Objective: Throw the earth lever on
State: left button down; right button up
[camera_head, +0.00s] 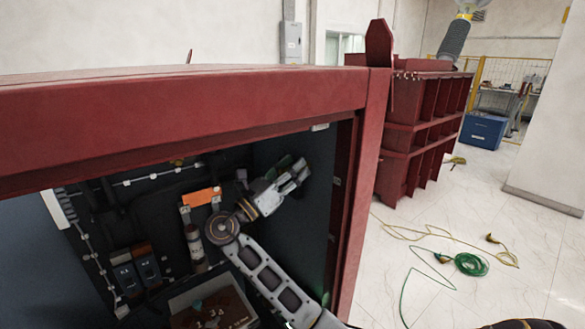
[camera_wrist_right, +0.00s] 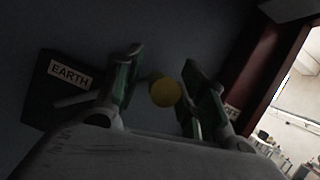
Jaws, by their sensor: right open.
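In the right wrist view, a dark plate with a white EARTH label (camera_wrist_right: 70,73) is on the dark panel at the left. A round yellow knob (camera_wrist_right: 166,93) appears between my two right fingers; the picture does not show whether they touch it, and the lever's shaft is mostly hidden. My right gripper (camera_wrist_right: 160,78) is open. In the head view my right gripper (camera_head: 298,175) is inside the red-framed cabinet (camera_head: 348,215), close to its dark right inner wall (camera_head: 310,215). The lever cannot be made out there. My left gripper is in neither view.
The cabinet's red top beam (camera_head: 200,105) runs above my right arm. Inside are a fuse-like cylinder (camera_head: 194,243), an orange part (camera_head: 202,197) and dark switch blocks (camera_head: 147,266). Outside right, a green cable (camera_head: 471,264) lies on the floor before a red ribbed unit (camera_head: 425,125).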

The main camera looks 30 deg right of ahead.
grip_shut()
dwell(0.3)
jog(key=shift+f, duration=0.1)
